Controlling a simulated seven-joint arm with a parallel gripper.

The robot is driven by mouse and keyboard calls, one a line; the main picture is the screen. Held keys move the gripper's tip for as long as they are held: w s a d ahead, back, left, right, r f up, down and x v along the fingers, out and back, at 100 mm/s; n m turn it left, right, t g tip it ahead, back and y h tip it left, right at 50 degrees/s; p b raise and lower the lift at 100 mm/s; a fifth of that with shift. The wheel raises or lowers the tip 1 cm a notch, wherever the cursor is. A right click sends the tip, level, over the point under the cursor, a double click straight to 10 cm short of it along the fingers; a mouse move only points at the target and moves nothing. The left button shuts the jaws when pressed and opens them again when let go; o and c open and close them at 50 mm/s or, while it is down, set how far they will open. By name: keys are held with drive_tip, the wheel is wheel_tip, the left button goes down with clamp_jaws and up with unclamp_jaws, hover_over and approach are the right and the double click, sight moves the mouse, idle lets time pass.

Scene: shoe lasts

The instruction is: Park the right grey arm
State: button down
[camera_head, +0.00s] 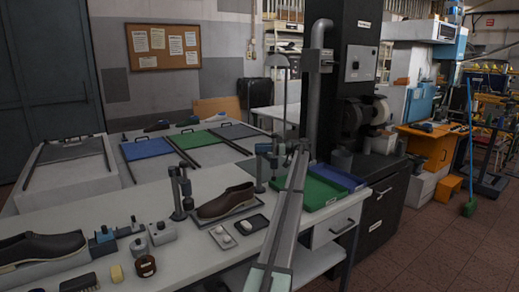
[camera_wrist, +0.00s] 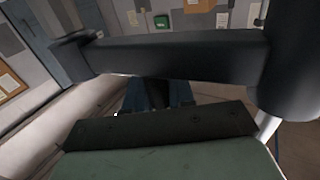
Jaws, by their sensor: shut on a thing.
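The right grey arm (camera_head: 264,150) stands on a post at the back of the white bench, beyond the shoe on its plate, in the head view. In the wrist view a dark grey bar, the arm (camera_wrist: 180,58), crosses close in front, joining a thick round post at the right. My gripper (camera_head: 292,150) is at this arm, at the far end of my long grey link. Its jaws are shut on the arm; the contact itself is mostly hidden. The left grey arm (camera_head: 178,190) stands on its own post left of the brown shoe (camera_head: 226,201).
A small dark tray (camera_head: 252,224) lies before the shoe. Another shoe (camera_head: 40,248) and small fixtures (camera_head: 103,242) occupy the bench's left. A black machine (camera_head: 352,80) rises behind.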

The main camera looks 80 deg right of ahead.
idle(0.5)
drive_tip(key=c, duration=1.1)
unclamp_jaws()
drive_tip(key=shift+s, duration=0.1)
drive_tip(key=v, duration=1.2)
drive_tip(key=shift+d, duration=0.2)
